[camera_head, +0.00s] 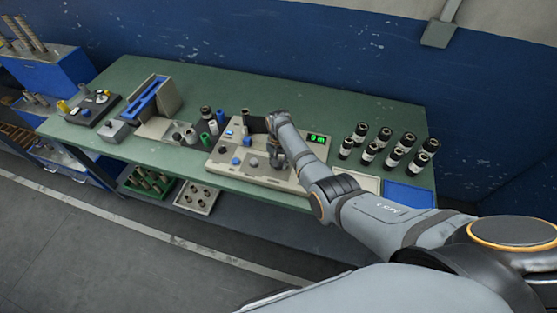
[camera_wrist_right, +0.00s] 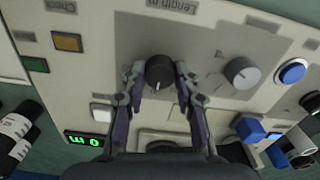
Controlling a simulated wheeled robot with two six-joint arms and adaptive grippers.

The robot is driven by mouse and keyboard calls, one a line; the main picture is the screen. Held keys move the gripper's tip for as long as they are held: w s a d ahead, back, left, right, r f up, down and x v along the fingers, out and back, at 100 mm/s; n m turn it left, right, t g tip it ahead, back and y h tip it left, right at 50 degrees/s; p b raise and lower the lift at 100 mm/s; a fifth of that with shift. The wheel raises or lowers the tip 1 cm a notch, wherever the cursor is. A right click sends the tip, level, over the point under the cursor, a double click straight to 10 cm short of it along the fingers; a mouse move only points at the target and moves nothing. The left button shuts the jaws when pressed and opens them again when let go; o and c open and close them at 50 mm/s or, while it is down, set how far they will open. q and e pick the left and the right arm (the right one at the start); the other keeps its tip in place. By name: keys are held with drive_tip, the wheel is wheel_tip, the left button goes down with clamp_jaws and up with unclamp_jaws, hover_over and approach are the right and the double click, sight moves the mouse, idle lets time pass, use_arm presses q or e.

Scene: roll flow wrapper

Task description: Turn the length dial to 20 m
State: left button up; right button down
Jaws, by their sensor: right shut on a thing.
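The length dial (camera_wrist_right: 160,73) is a dark round knob on the beige machine panel (camera_wrist_right: 210,40), beside the upside-down label "Length m" (camera_wrist_right: 172,5). My right gripper (camera_wrist_right: 158,76) has a fingertip on either side of the dial and is shut on it. In the head view my right gripper (camera_head: 277,160) reaches down to the panel and hides the dial. The green display (camera_head: 317,138) reads 0 m; it also shows upside down in the wrist view (camera_wrist_right: 84,139). My left gripper is not in view.
A grey knob (camera_wrist_right: 241,73) and a blue button (camera_wrist_right: 292,72) sit to the dial's right in the wrist view. Orange (camera_wrist_right: 67,42) and green buttons lie left. Several black rolls (camera_head: 371,153) and a blue tray (camera_head: 408,195) stand right of the machine on the green bench (camera_head: 320,90).

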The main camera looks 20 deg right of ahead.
drive_tip(key=n+p, duration=0.1)
drive_tip(key=n, duration=0.3)
drive_tip(key=shift+r, duration=0.1)
drive_tip(key=shift+n+p, duration=0.35)
drive_tip(key=shift+n, duration=1.75)
drive_tip(key=c, duration=1)
unclamp_jaws()
wheel_tip(320, 180, up, 12)
drive_tip(key=shift+f, duration=0.1)
